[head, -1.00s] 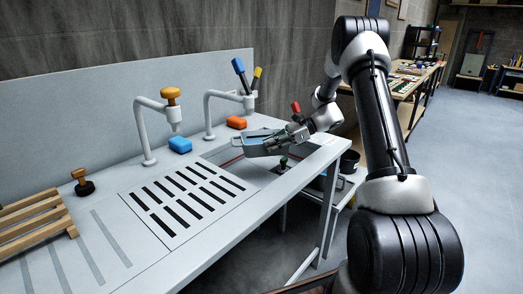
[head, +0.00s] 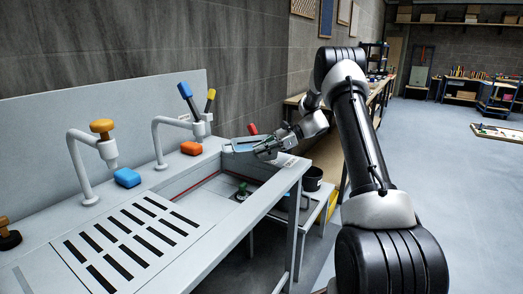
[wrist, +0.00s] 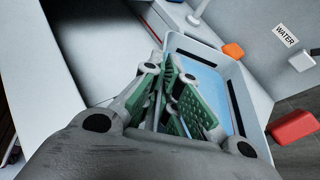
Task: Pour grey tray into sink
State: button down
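The grey tray (head: 236,146) is at the back right of the bench, near the far right end of the sink. In the wrist view the tray (wrist: 237,82) holds a layer of blue liquid and looks about level. My gripper (head: 268,152) is closed around the tray's near wall; its green-padded fingers (wrist: 176,88) straddle that wall in the wrist view. The fingers hide part of the tray. The sink (head: 205,186) is a recess with a red line along its inner wall. A green and black plug-like piece (head: 242,191) stands on its floor.
Two grey taps stand along the back, the left with an orange knob (head: 102,126). A blue sponge (head: 127,178) and an orange sponge (head: 191,148) lie near them. A slotted drainer panel (head: 130,235) is left of the sink. A black bucket (head: 311,179) stands right of the bench.

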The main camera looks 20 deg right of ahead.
aim_at(259, 161)
jog(key=shift+s+a+f+n+h, duration=0.15)
jog(key=shift+s+a+f, duration=0.05)
jog(key=shift+f, duration=0.2)
jog(key=shift+s+a+f+n+h, duration=0.15)
jog(key=shift+f, duration=0.25)
jog(key=shift+s+f, duration=0.1)
jog(key=shift+f, duration=0.1)
jog(key=shift+s+a+f+t, duration=0.2)
jog(key=shift+f+t, duration=0.1)
jog(key=shift+f, duration=0.1)
jog(key=shift+s+a+f+n+t+h, duration=0.3)
jog(key=shift+s+a+n+t+h, duration=0.15)
jog(key=shift+s+n+h, duration=0.3)
jog(key=s+a+r+n+t+h, duration=0.3)
jog(key=s+a+n+t+h, duration=0.1)
jog(key=s+n+t, duration=0.1)
jog(key=shift+s+a+r+n+t, duration=0.2)
jog(key=shift+s+a+n+t, duration=0.2)
jog(key=shift+s+n, duration=0.15)
dwell(1.9)
dwell(1.2)
